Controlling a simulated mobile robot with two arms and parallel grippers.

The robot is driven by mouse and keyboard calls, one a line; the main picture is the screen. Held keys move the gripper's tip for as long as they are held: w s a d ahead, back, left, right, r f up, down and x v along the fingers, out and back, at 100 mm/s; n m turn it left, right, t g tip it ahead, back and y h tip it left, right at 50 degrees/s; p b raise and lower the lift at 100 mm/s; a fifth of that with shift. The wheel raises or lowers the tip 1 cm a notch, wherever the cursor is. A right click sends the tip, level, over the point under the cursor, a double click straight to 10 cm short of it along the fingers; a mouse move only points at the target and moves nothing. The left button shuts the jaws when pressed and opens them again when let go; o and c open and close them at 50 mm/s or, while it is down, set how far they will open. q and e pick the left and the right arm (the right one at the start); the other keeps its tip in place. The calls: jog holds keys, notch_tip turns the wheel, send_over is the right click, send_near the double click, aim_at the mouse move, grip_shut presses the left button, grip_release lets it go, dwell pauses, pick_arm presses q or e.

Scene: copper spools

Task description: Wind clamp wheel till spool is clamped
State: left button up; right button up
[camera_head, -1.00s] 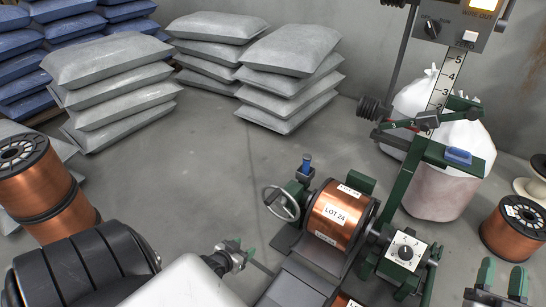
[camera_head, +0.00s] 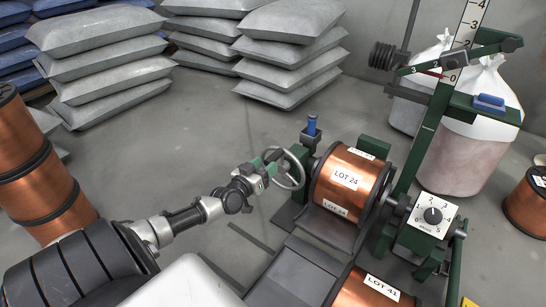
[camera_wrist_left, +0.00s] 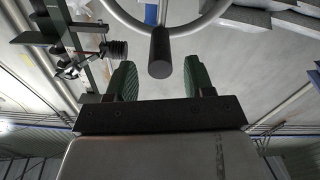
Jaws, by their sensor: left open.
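The clamp wheel (camera_head: 302,170) is a grey spoked hand wheel on the left side of the green winding stand. The copper spool (camera_head: 345,187) labelled LOT 24 sits in the stand to the right of the wheel. My left gripper (camera_head: 266,166) is open at the wheel's left rim. In the left wrist view, the wheel's rim (camera_wrist_left: 203,24) crosses the top. Its dark handle knob (camera_wrist_left: 160,52) shows between the two green fingers of my left gripper (camera_wrist_left: 159,70), with a gap on each side. My right gripper is out of view.
A dial box (camera_head: 432,215) stands right of the spool. A second spool (camera_head: 362,290), labelled LOT 41, lies in front. Copper spools (camera_head: 35,150) are stacked at left. Grey sacks (camera_head: 285,50) and a white bulk bag (camera_head: 470,140) stand behind. The floor left of the stand is clear.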

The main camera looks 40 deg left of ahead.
aim_at(273, 158)
pick_arm(q)
jog(key=w+b, duration=0.1)
jog(key=w, duration=0.3)
jog(key=shift+a+f+b, duration=0.15)
jog(key=shift+a+b, duration=0.05)
jog(key=shift+b, duration=0.15)
jog(key=shift+w, duration=0.4)
grip_shut()
